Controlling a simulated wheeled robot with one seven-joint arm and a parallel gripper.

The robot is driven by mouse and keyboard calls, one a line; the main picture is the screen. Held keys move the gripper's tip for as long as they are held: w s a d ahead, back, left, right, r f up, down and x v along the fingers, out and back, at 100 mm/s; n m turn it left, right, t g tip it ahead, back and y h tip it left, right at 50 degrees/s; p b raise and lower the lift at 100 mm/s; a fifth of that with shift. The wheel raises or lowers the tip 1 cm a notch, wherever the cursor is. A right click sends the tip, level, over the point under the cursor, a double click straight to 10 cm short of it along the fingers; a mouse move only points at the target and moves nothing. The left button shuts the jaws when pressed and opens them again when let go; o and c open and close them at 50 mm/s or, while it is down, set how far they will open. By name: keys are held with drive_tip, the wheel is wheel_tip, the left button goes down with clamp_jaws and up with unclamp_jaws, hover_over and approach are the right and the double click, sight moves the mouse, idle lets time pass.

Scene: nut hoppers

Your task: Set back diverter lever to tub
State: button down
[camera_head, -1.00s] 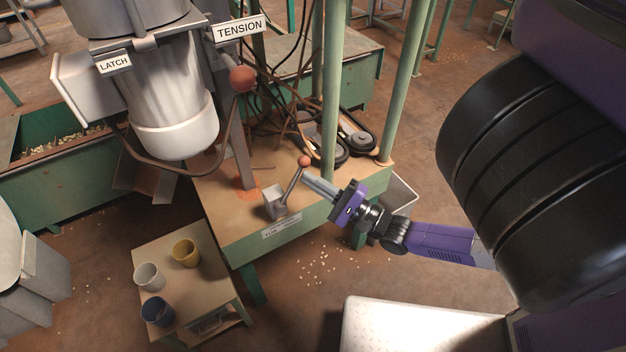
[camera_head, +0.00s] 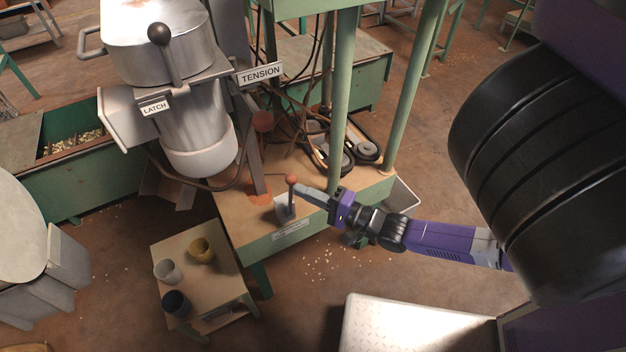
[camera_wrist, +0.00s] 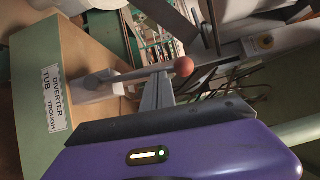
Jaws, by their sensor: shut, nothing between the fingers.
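The diverter lever (camera_head: 291,190) is a thin grey rod with an orange-red ball (camera_wrist: 184,67) on top. It rises from a pale block (camera_head: 284,207) on the bench and stands nearly upright in the head view. The label on the bench edge (camera_wrist: 56,98) reads DIVERTER, TUB, TROUGH in the wrist view; TUB is at its upper end there. My gripper (camera_head: 299,189) is shut and empty. Its fingertips are at the right side of the rod, just below the ball, and look to be touching it. In the wrist view the fingers (camera_wrist: 157,91) overlap the rod.
The TENSION lever, with a red-brown knob (camera_head: 262,121), stands behind left. A metal hopper (camera_head: 165,50) with a LATCH sign hangs at upper left. Green posts (camera_head: 340,100) rise behind my gripper. A small table (camera_head: 225,275) with cups stands at front left.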

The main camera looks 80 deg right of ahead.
drive_tip(key=w+a+n+g+p, duration=0.3)
drive_tip(key=w+a+n+p, duration=0.1)
drive_tip(key=p, duration=0.3)
drive_tip(key=shift+w+a, duration=0.25)
drive_tip(key=shift+w, duration=0.45)
drive_tip(key=shift+w+a, duration=0.1)
drive_tip(key=shift+r, duration=0.1)
